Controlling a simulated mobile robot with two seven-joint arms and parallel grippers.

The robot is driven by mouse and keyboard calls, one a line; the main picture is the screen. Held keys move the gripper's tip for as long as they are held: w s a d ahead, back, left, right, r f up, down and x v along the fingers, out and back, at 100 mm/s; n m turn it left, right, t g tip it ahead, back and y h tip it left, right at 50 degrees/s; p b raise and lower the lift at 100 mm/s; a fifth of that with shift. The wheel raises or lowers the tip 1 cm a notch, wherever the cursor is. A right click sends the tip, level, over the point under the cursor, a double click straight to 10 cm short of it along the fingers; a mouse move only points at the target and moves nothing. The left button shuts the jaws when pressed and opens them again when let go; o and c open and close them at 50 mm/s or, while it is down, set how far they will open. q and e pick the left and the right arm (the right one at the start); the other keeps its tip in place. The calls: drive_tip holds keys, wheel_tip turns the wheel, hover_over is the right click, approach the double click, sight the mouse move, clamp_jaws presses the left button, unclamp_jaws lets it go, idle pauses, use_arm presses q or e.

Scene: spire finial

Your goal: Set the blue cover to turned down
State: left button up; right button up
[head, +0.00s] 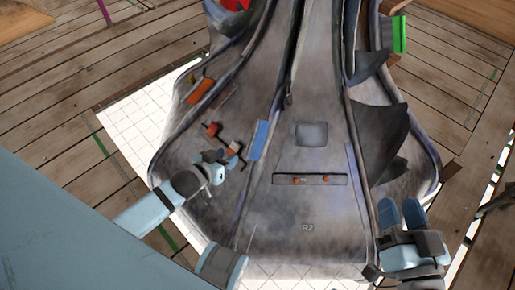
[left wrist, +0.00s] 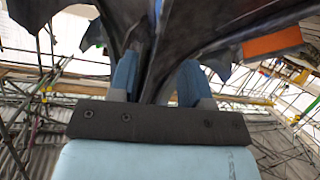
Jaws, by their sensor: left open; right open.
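A blue cover (head: 259,140) is a narrow flat plate on the grey metal finial, beside a raised rib left of centre. I cannot tell which way it is turned. My left gripper (head: 222,158) is open just left of the cover and a little lower, apart from it in the picture. In the left wrist view, the open blue fingers (left wrist: 157,78) stand on either side of a dark metal rib; I cannot tell whether they touch it. The cover cannot be made out there. My right gripper (head: 402,213) is open and empty at the finial's lower right.
Small red parts (head: 213,129) and an orange block (head: 200,91) sit near my left gripper. A dark bar with two orange knobs (head: 310,179) and a grey square plate (head: 311,134) are right of the cover. Dark curled metal leaves (head: 380,130) stick up at right.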

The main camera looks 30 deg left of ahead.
use_arm(q)
drive_tip(key=w+f+b, duration=0.1)
drive_tip(key=w+f, duration=0.1)
drive_tip(key=b, duration=0.4)
approach(252, 139)
drive_tip(key=x, duration=0.2)
drive_tip(key=f+x, duration=0.1)
drive_tip(key=x, duration=0.2)
drive_tip(key=shift+a, duration=0.15)
drive_tip(key=b+x, duration=0.1)
drive_tip(key=x, duration=0.3)
drive_tip(key=shift+r, duration=0.1)
drive_tip(key=shift+w+b, duration=0.35)
drive_tip(key=shift+w, duration=0.3)
use_arm(e)
drive_tip(key=shift+w+d+f+n+g, duration=0.1)
drive_tip(key=shift+w+f+n+g, duration=0.2)
drive_tip(key=shift+f, duration=0.65)
drive_tip(key=shift+w+a+f+n+g, duration=0.1)
drive_tip(key=shift+w+f+n, duration=0.25)
drive_tip(key=shift+f, duration=0.55)
drive_tip(key=shift+w+d+f+n+g, duration=0.15)
drive_tip(key=shift+f+n, duration=0.3)
drive_tip(key=shift+f, duration=0.5)
use_arm(q)
drive_tip(key=shift+c, duration=0.3)
use_arm(e)
drive_tip(key=shift+y, duration=0.3)
use_arm(q)
clamp_jaws()
